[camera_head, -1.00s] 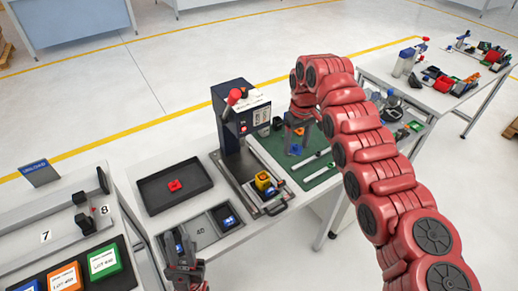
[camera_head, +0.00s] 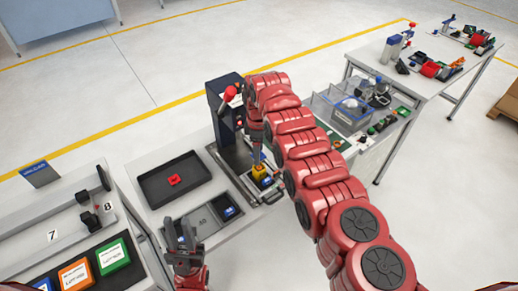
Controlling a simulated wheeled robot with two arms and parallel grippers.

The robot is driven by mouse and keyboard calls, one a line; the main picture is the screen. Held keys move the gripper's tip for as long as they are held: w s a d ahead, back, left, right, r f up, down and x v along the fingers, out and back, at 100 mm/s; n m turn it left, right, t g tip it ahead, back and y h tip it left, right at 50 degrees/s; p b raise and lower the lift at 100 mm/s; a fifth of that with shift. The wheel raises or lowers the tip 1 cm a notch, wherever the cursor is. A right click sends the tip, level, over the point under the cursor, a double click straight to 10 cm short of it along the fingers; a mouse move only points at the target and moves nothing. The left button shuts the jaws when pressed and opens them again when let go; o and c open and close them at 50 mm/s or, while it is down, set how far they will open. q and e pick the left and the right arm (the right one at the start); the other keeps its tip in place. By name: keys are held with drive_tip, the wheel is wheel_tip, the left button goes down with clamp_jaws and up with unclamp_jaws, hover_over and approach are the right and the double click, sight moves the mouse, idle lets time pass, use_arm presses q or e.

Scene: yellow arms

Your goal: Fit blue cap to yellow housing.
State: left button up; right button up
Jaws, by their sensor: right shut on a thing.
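The yellow housing (camera_head: 260,172) sits on the dark fixture plate of the press-like station, in the middle of the view. My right gripper (camera_head: 257,153) is directly above it, pointing down, partly hidden by my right arm. It is shut on the small blue cap (camera_head: 257,157), just over the housing's top; I cannot tell whether they touch. My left gripper (camera_head: 179,230) is low at the near edge of the grey parts tray (camera_head: 203,226), looks open, and holds nothing I can make out.
Another blue part (camera_head: 229,211) lies in the grey tray's right compartment. A black tray (camera_head: 160,192) holds a red part (camera_head: 174,180). The dark station column (camera_head: 222,98) with a red knob stands right behind the housing. Clear bins (camera_head: 342,117) stand further right.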

sight(259, 168)
drive_tip(key=shift+f+b, duration=1.05)
drive_tip(key=shift+f, duration=0.45)
drive_tip(key=shift+f+b, duration=0.85)
drive_tip(key=shift+b, duration=0.1)
drive_tip(key=shift+f, duration=0.25)
drive_tip(key=o, duration=1.3)
drive_tip(key=shift+r, duration=0.1)
